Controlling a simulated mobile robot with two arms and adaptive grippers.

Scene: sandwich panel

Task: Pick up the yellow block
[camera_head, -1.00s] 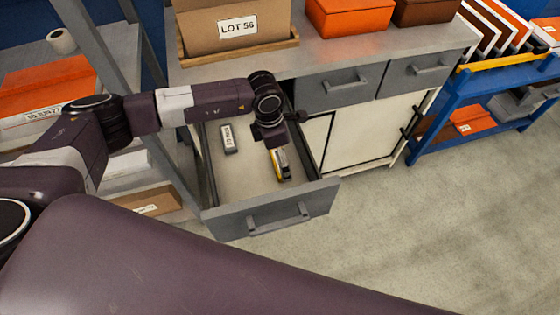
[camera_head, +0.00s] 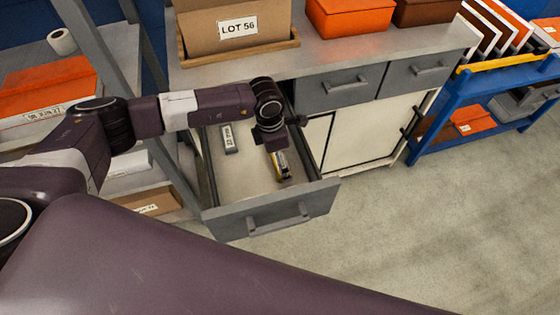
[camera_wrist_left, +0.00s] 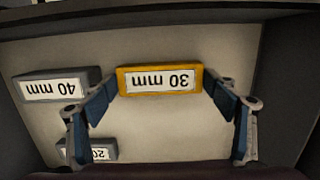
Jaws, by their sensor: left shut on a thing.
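The yellow block (camera_wrist_left: 160,68) shows in the left wrist view, with a white label reading "30 mm" upside down. It is inside the open grey drawer (camera_head: 306,202). My left gripper (camera_wrist_left: 162,84) is shut on it, with one finger at each end of the block. Whether the block touches the drawer floor I cannot tell. My right gripper is not in view.
A grey "40 mm" block (camera_wrist_left: 60,74) and a grey "20 mm" block (camera_wrist_left: 90,154) lie in the drawer left of the yellow block. The drawer walls surround the gripper. The counter (camera_head: 330,55) above holds a cardboard box (camera_head: 235,35) and an orange box (camera_head: 348,17).

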